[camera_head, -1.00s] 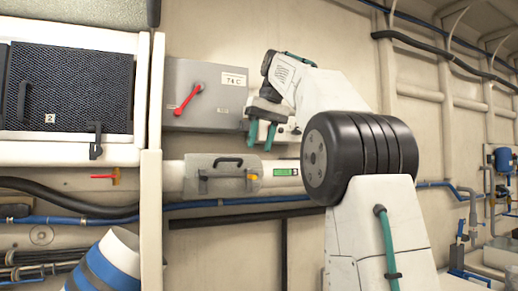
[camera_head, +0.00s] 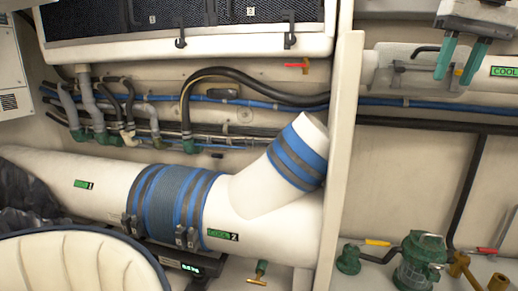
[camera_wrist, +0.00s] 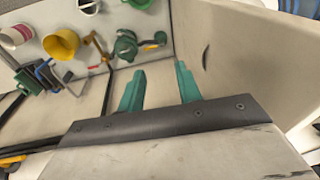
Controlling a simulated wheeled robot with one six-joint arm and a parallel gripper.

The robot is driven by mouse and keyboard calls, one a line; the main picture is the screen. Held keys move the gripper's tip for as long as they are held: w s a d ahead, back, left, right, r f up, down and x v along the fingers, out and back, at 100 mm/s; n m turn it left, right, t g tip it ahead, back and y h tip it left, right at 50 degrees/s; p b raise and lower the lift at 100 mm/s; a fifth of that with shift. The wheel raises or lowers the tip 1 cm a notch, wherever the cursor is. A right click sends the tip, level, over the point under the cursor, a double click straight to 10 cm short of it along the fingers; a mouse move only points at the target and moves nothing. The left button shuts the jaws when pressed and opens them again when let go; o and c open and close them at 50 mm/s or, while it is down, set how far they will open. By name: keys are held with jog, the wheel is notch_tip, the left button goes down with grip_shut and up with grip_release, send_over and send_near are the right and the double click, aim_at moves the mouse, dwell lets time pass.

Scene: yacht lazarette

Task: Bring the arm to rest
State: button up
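My gripper (camera_head: 459,61) hangs at the top right of the head view, its two teal fingers pointing down. They are apart with nothing between them. The rest of my arm is outside that view. In the wrist view my gripper (camera_wrist: 159,90) also shows its fingers spread and empty, with a pale panel and floor beyond them. In the head view the fingers appear in front of a grey clamped fitting (camera_head: 421,68) beside a green label (camera_head: 503,71); I cannot tell whether they touch it.
A white duct with blue bands (camera_head: 185,207) fills the lower left. A pale upright post (camera_head: 340,150) stands right of it. A green pump (camera_head: 420,262) is at the lower right. The wrist view shows a yellow cup (camera_wrist: 61,44) and a white mug (camera_wrist: 13,38).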

jog(key=s+a+f+n, duration=0.1)
jog(key=s+a+f, duration=0.2)
jog(key=s+f, duration=0.3)
jog(key=s+a+f, duration=0.3)
jog(key=s+f, duration=0.4)
jog(key=f, duration=0.6)
jog(key=s+a+f+n+h, duration=0.1)
jog(key=s+a+f, duration=0.2)
jog(key=s+f, duration=0.4)
notch_tip(320, 180, down, 4)
jog(key=shift+s+a+r+n, duration=0.15)
jog(key=shift+s+a+n, duration=0.05)
jog(key=shift+s+n, duration=0.1)
